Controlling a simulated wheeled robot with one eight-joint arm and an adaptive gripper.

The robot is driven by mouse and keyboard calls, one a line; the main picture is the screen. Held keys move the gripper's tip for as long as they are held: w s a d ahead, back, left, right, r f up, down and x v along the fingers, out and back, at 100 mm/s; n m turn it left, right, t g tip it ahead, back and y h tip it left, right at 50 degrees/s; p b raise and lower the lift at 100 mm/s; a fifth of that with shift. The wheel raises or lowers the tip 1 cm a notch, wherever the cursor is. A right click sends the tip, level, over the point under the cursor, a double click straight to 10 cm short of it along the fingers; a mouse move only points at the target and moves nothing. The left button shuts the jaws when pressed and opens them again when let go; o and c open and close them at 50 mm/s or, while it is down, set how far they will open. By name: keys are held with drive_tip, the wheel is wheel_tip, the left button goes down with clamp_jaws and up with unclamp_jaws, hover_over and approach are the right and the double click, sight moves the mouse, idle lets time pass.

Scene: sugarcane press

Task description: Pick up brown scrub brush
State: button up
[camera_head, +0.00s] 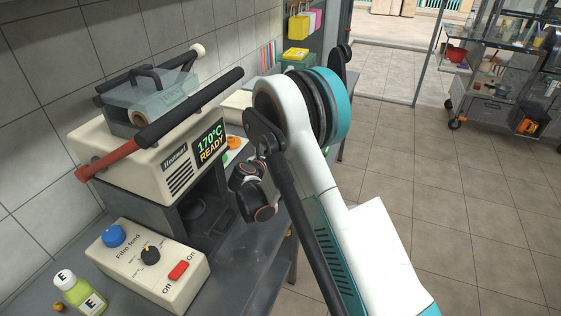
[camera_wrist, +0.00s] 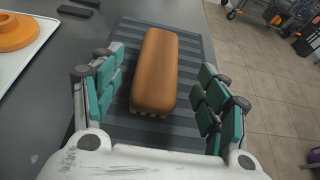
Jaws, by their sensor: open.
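The brown scrub brush (camera_wrist: 156,72) shows in the wrist view, a long block with a smooth brown top and a little pale bristle at its near end. It lies on a dark ribbed mat (camera_wrist: 193,45) on the grey counter. My gripper (camera_wrist: 160,103) is open, with one teal-padded finger on each side of the brush's near part. I see a gap between each finger and the brush. In the head view my arm covers this part of the counter, and the brush is hidden there.
A white tray (camera_wrist: 40,47) with an orange round piece (camera_wrist: 14,32) lies left of the mat. The counter's edge runs just right of the mat, with tiled floor beyond. In the head view a sealing machine (camera_head: 150,160) and a film feed box (camera_head: 150,268) stand left of my arm.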

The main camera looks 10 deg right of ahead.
drive_tip(key=shift+r+b+x, duration=0.2)
drive_tip(key=shift+b+x, duration=1.05)
drive_tip(key=shift+x, duration=2.05)
drive_tip(key=shift+w, duration=0.1)
drive_tip(key=c, duration=1.2)
